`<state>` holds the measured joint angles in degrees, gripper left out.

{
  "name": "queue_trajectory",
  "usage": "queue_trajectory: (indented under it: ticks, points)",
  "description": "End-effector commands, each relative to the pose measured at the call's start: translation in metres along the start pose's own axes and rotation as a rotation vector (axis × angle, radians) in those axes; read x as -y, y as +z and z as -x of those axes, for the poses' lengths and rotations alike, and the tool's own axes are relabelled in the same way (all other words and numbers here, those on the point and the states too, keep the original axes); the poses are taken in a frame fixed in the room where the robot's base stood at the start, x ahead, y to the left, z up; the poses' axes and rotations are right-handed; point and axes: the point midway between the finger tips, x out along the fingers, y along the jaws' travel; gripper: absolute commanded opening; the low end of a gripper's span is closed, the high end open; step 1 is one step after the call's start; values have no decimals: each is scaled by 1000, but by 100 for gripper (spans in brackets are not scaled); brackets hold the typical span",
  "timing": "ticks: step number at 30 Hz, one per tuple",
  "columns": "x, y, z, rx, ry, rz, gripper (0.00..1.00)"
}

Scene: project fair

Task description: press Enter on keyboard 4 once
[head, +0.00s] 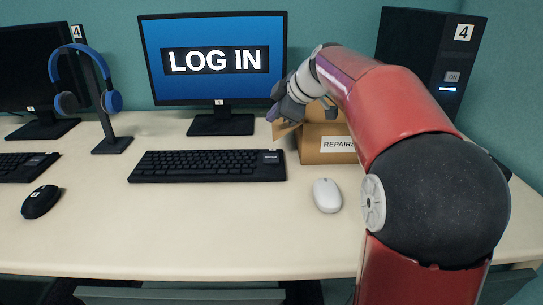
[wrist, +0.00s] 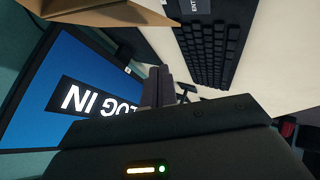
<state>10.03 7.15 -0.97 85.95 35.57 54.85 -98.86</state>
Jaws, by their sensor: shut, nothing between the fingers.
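A black keyboard (head: 205,166) lies on the desk in front of the monitor (head: 215,60) marked 4, which reads LOG IN. A larger dark key (head: 270,158) stands out at its right end. In the wrist view the keyboard (wrist: 215,50) is at the upper right, and a key with partly cut-off lettering starting ENT (wrist: 193,5) is at the top edge. My gripper (head: 277,112) is shut and empty, in the air beyond the keyboard's right end, in front of the monitor's right edge. Its fingers (wrist: 158,88) also show in the wrist view.
An open cardboard box (head: 325,155) labelled REPAIRS stands right behind my gripper. A white mouse (head: 327,195) lies right of the keyboard. A computer tower (head: 430,60) marked 4 shows ON. Headphones on a stand (head: 100,100), a second keyboard (head: 22,166) and a black mouse (head: 41,201) are left.

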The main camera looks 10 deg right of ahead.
Motion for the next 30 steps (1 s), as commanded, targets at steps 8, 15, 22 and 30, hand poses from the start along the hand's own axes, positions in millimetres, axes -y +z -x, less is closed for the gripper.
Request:
queue_trajectory:
  ticks: [8, 15, 22, 30]
  points:
    - [3, 3, -4, 1, -1, -1, 0]
    - [20, 20, -27, 1, -2, -2, 0]
    - [38, 37, -51, 1, -1, -2, 0]
    - [45, 44, -61, 1, 1, -1, 0]
